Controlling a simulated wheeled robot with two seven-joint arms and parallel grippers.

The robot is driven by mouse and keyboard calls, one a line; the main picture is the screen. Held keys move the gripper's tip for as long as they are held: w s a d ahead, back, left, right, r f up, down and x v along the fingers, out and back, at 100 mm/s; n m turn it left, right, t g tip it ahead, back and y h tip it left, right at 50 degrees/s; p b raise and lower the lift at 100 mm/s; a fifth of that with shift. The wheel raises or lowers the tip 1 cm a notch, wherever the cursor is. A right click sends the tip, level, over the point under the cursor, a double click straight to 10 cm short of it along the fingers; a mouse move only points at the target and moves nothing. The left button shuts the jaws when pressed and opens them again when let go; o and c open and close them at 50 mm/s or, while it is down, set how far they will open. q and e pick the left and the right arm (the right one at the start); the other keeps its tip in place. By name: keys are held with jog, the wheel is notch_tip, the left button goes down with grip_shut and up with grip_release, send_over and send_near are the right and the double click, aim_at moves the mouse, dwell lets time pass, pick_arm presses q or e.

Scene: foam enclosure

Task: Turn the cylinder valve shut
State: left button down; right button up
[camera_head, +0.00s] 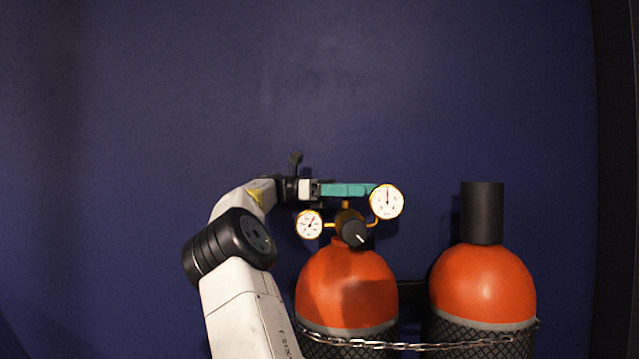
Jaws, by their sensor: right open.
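An orange gas cylinder (347,285) stands right of centre with a brass regulator on top. A small gauge (309,225) is on its left and a larger gauge (387,202) on its right. A black knob (355,234) with a white mark faces me between and below the gauges. I cannot make out a separate cylinder valve.
A second orange cylinder (484,285) with a black cap (482,213) stands to the right. A chain (420,346) runs across both cylinders. A dark blue wall (150,110) is behind. The space above the gauges and to the left is clear.

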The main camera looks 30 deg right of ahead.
jog(key=s+a+r, duration=0.1)
jog(key=s+a, duration=0.2)
jog(key=s, duration=0.1)
jog(key=s+a+r, duration=0.1)
jog(key=s+a, duration=0.3)
jog(key=s+a+r, duration=0.2)
jog(key=s+a, duration=0.1)
jog(key=s, duration=0.1)
jog(key=shift+a, duration=0.4)
jog(key=shift+w, duration=0.1)
